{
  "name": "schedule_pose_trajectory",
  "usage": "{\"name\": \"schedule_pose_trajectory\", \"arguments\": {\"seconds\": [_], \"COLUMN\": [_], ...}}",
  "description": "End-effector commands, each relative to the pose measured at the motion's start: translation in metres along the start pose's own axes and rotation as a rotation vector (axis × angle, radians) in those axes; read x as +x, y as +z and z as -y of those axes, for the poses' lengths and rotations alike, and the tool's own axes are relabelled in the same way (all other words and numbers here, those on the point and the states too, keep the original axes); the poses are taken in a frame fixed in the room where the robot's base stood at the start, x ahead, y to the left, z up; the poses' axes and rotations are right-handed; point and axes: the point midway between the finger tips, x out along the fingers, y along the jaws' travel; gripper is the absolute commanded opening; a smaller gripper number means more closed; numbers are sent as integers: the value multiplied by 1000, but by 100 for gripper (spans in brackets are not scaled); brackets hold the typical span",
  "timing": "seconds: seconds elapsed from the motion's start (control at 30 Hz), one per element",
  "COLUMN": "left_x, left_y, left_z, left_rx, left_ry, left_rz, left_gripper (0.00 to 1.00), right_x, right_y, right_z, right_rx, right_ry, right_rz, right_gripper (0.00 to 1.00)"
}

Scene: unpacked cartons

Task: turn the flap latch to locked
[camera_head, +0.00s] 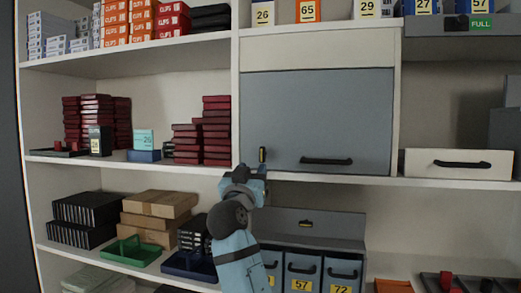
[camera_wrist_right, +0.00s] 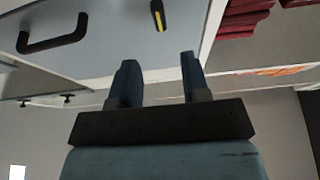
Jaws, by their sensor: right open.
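The flap latch (camera_head: 262,155) is a small black bar with a yellow stripe at the lower left corner of the grey flap door (camera_head: 315,110). It stands upright in the head view. In the right wrist view the latch (camera_wrist_right: 158,15) lies beyond my fingertips, with a gap between. My right gripper (camera_head: 252,171) is just below the latch, reaching up from below. In the wrist view my right gripper (camera_wrist_right: 159,65) has its two fingers apart, with nothing between them. My left gripper is in neither view.
The flap's black handle (camera_head: 326,161) is right of the latch. Stacked red boxes (camera_head: 216,130) stand just left of the cabinet. A shelf edge (camera_head: 390,181) runs below the flap. Grey numbered bins (camera_head: 305,267) and a green tray (camera_head: 128,252) are on the shelf below.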

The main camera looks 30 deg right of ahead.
Motion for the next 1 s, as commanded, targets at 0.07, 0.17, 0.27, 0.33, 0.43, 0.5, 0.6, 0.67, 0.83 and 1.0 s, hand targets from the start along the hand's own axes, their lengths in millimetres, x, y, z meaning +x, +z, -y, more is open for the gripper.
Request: {"name": "schedule_pose_trajectory", "arguments": {"seconds": [0.07,0.17,0.27,0.33,0.43,0.5,0.6,0.67,0.83,1.0], "left_x": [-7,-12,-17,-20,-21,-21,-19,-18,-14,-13], "left_y": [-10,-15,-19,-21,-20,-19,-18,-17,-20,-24], "left_z": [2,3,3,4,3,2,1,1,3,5], "left_rx": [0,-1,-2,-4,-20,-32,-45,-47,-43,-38], "left_ry": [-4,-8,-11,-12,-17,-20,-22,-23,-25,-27], "left_rz": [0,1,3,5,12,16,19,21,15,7], "left_gripper": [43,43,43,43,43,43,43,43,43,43], "right_x": [21,42,61,71,82,86,89,90,90,90], "right_y": [-5,-5,-4,-3,-2,-1,0,0,1,0], "right_z": [0,-1,0,0,0,0,0,0,0,0], "right_rx": [-4,-4,-3,-1,-3,-1,0,0,0,0], "right_ry": [1,2,0,-1,-1,-1,-2,-2,-2,-2], "right_rz": [-2,-1,-1,0,0,0,1,1,1,0], "right_gripper": [43,43,43,43,43,43,43,43,43,10]}}
